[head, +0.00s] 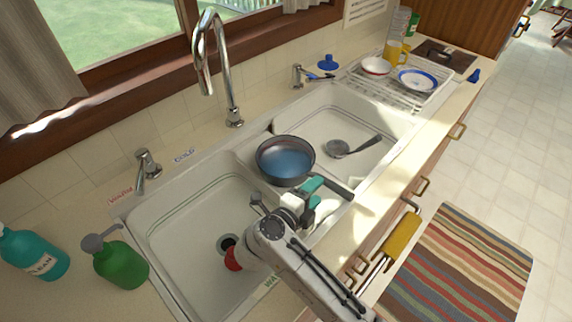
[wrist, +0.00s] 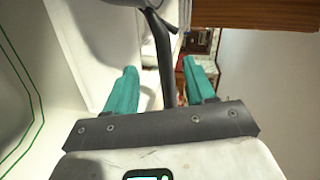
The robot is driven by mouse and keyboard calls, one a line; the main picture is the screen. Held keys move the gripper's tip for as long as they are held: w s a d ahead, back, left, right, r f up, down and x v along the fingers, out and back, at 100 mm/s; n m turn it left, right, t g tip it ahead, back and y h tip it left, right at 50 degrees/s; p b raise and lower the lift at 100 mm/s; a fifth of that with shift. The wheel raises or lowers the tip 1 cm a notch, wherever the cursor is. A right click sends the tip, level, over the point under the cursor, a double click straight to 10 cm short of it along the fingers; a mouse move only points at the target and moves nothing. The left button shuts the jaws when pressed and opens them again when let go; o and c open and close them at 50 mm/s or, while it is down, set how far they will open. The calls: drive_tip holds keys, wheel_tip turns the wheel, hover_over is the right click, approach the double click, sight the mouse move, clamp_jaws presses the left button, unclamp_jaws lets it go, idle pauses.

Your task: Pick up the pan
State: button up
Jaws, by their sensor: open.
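The pan (head: 284,162) is dark-rimmed with a bluish inside and rests on the divider between the two sink basins. Its dark handle (head: 339,189) points to the lower right in the head view. My gripper (head: 314,192) has teal fingers and is open beside the handle, just below the pan. In the wrist view the handle (wrist: 163,55) runs between the two open fingers of my gripper (wrist: 160,68), with a gap on each side. I cannot tell the exact depth between fingers and handle.
The left basin (head: 170,235) is under my arm, with a drain and a red item. The right basin (head: 350,115) holds a dark ladle (head: 340,148). A tall faucet (head: 232,90) stands behind. Green (head: 118,262) and teal (head: 36,252) bottles stand left; a dish rack (head: 390,92) stands far right.

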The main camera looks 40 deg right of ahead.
drive_tip(key=x, duration=0.2)
drive_tip(key=p+x, duration=0.1)
drive_tip(key=x, duration=0.1)
drive_tip(key=shift+d+r, duration=0.15)
drive_tip(key=shift+d, duration=0.15)
drive_tip(key=shift+w+d, duration=0.15)
drive_tip(key=shift+d, duration=0.35)
drive_tip(key=shift+c, duration=0.5)
clamp_jaws()
drive_tip(key=shift+f, duration=0.25)
drive_tip(key=shift+r, duration=0.15)
